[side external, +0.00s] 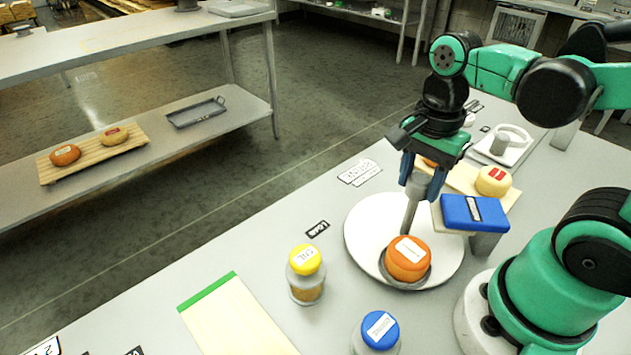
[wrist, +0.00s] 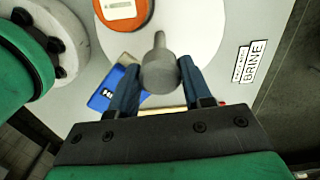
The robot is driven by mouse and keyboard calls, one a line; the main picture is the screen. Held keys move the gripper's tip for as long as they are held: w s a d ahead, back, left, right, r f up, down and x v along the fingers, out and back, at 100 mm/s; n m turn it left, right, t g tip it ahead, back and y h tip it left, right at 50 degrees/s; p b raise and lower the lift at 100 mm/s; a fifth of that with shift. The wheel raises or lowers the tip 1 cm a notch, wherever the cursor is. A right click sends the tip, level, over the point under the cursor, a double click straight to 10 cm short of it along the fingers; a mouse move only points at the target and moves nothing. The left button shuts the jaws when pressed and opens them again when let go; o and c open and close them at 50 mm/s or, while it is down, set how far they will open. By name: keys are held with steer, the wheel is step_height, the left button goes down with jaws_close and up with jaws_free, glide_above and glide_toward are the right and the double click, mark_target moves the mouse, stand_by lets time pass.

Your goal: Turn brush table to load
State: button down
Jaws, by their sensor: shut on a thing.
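The brush table is a white round disc (side external: 362,235) on the grey worktop; part of it also shows in the wrist view (wrist: 200,30). An orange cheese wheel (side external: 408,257) with a white label sits in a dark round holder at the disc's front right edge. A grey upright handle (side external: 411,218) rises from the disc behind the wheel; its thick round top shows in the wrist view (wrist: 158,75). My gripper (side external: 424,187) is shut on this handle, with one blue finger on each side. A blue block (side external: 474,212) with a label stands on a grey post at the disc's right edge.
A board behind the disc holds a pale cheese with a red label (side external: 494,180) and an orange one, partly hidden. Yellow-lidded (side external: 306,273) and blue-lidded (side external: 376,335) jars stand in front. A "BRINE" label (wrist: 254,62) lies beyond the disc.

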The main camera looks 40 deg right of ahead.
steer(key=shift+m, duration=3.8)
steer(key=shift+c, duration=1.8)
jaws_free()
steer(key=shift+r, duration=2.85)
